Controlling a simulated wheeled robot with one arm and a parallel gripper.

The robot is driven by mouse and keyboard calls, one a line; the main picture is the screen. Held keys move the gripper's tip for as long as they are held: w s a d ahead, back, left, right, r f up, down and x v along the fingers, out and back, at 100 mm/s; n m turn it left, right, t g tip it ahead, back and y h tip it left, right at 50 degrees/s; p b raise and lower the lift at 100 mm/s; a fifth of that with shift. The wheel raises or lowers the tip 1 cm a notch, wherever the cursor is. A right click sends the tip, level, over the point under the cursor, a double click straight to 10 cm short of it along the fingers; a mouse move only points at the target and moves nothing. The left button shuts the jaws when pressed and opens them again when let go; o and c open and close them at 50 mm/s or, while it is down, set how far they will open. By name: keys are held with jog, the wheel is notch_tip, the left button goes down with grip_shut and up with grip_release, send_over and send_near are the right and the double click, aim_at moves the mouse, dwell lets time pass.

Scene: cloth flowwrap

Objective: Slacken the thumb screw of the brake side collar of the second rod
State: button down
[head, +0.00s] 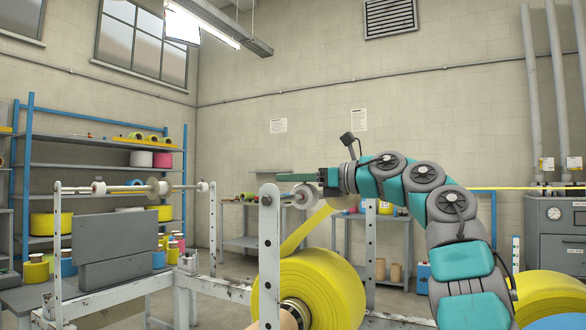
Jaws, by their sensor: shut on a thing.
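The near rod (283,199) runs between two white drilled posts above a large yellow roll. White collars or rollers (305,196) sit on this rod. The far rod (129,188) at the left also carries pale collars (98,188) and discs. From this view I cannot tell which is the second rod or which collar is on the brake side. My gripper (298,178) points left, level, just above and beside the near rod's collars. Its long green fingers look closed together. What they hold is too small or hidden to make out, and I see no thumb screw clearly.
The yellow roll (318,289) stands below my gripper, its web rising to the near rod. White posts (269,250) flank it. A grey panel (115,245) stands left. Blue shelves (100,145) with rolls are behind. More yellow film and a grey machine (558,229) are at right.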

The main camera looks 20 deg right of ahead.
jog(key=shift+s+a+r+n+g+y+p, duration=0.1)
jog(key=shift+a+n+g+y+p, duration=0.05)
jog(key=shift+n+g+y+p, duration=0.45)
jog(key=shift+s+a+r+n+g+y+p, duration=0.1)
jog(key=shift+n+g+y+p, duration=0.35)
jog(key=shift+p, duration=0.25)
jog(key=shift+s+f+n+g+y+p, duration=0.15)
jog(key=shift+n+g+y+p, duration=0.3)
jog(key=shift+g+y+p, duration=0.15)
jog(key=c, duration=0.7)
grip_release()
